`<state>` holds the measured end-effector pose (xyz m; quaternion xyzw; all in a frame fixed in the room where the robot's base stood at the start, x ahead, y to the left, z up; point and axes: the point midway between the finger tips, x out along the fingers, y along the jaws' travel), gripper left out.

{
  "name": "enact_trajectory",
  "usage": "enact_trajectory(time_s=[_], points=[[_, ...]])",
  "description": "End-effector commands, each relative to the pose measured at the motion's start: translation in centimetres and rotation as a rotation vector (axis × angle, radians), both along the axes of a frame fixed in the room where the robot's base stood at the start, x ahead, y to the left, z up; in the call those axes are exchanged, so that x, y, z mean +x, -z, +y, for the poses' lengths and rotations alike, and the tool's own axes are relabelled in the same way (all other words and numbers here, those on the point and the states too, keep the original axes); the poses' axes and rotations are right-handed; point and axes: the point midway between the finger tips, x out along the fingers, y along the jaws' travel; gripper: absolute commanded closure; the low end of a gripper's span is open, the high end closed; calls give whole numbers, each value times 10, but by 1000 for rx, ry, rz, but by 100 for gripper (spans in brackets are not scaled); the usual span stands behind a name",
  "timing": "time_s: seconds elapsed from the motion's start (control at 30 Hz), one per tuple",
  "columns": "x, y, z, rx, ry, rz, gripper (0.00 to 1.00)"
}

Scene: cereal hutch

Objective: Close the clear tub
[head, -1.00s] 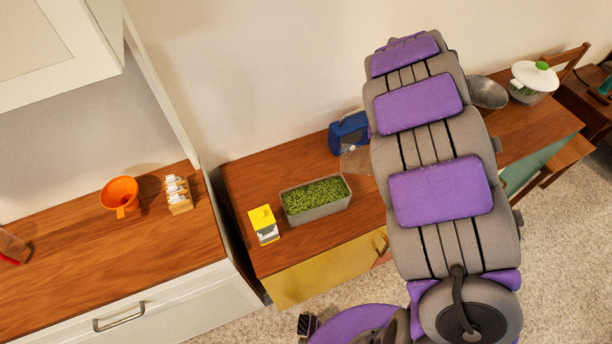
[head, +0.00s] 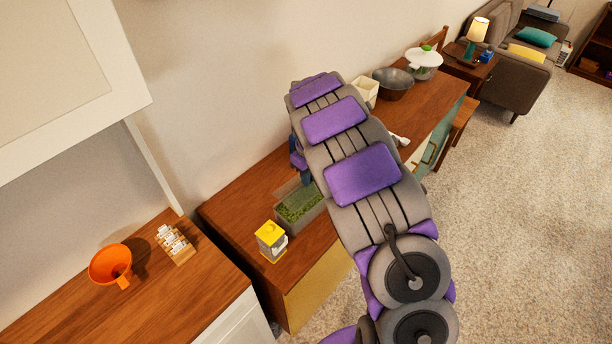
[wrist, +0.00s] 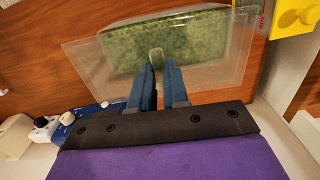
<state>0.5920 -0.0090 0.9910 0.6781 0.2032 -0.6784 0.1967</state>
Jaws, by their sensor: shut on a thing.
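The clear tub (head: 303,208), an oblong container filled with green bits, stands on the wooden top of the low cabinet, partly hidden by my arm. In the wrist view my gripper (wrist: 160,72) is shut on the small knob of a clear, flat lid (wrist: 90,65). The lid overlaps the tub (wrist: 165,40) in that view and sits turned relative to it. I cannot tell whether it touches the rim.
A yellow-topped container (head: 270,241) stands close to the tub. A blue object (head: 297,158) is mostly hidden behind my arm. A metal bowl (head: 393,84) and a lidded white pot (head: 424,63) stand farther along. An orange funnel (head: 110,265) is on the left counter.

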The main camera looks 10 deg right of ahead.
Motion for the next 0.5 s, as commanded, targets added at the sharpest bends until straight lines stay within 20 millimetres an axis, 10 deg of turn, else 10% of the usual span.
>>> enact_trajectory(time_s=[0.5], points=[[-1,40,8,-7,0,1,100]])
